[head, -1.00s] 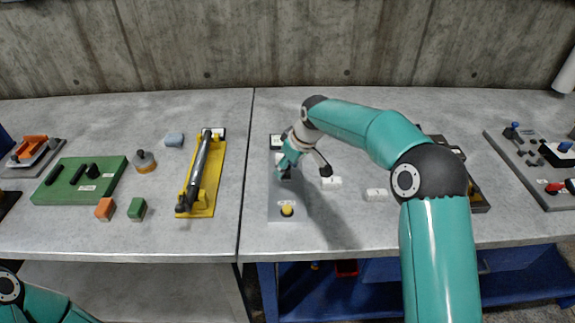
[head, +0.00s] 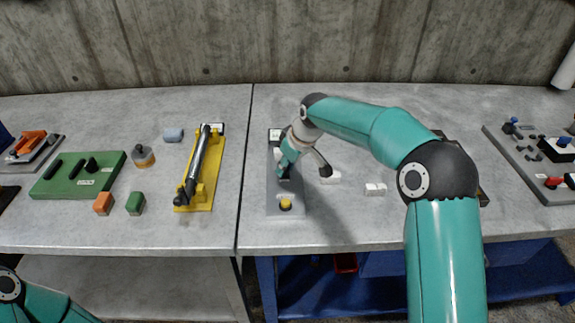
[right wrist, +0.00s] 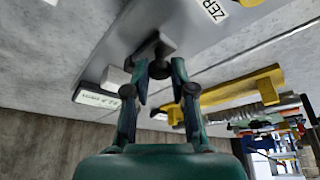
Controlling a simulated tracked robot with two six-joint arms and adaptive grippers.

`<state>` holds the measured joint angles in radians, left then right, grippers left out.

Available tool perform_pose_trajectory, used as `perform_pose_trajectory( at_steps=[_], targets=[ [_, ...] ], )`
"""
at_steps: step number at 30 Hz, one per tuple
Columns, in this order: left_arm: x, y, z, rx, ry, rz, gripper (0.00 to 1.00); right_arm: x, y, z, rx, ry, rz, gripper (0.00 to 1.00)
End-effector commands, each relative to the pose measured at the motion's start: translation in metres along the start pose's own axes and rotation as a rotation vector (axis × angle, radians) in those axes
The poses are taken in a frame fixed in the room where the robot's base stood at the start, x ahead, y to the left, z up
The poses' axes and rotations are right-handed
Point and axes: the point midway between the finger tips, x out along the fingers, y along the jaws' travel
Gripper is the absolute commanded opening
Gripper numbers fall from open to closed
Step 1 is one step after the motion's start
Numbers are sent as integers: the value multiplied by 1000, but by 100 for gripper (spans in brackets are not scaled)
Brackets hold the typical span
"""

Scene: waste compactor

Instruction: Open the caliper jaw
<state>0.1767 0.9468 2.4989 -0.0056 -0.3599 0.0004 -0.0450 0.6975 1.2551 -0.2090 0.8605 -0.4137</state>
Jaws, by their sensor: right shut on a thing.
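My right gripper (head: 284,175) reaches down over the middle of the plate, behind the yellow knob. In the right wrist view, my right gripper (right wrist: 160,72) is shut on a dark knob (right wrist: 159,50) on a grey block standing on the plate. My fingers and wrist hide much of the part in the head view. My left gripper is out of view.
A yellow fixture (head: 205,195) with a dark cylinder stands left of the plate. Small white blocks (head: 375,189) lie to its right. A green board (head: 75,180) and loose blocks are farther left. A concrete wall closes the back.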

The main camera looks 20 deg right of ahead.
Motion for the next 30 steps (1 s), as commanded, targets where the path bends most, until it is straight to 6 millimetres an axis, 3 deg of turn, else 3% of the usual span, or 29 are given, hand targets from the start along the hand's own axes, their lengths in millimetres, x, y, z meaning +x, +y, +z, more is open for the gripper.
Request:
perform_pose_trajectory(
  at_steps=[2,3,7,20,30],
  targets=[
    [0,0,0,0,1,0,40,0,0,0,1,-3,-1,0],
    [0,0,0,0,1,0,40,0,0,0,2,-3,-1,29],
    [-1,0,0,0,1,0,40,0,0,0,2,-2,-1,49],
    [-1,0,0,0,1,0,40,-8,1,0,2,1,1,49],
    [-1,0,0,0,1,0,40,-68,1,0,3,2,1,49]
  ],
)
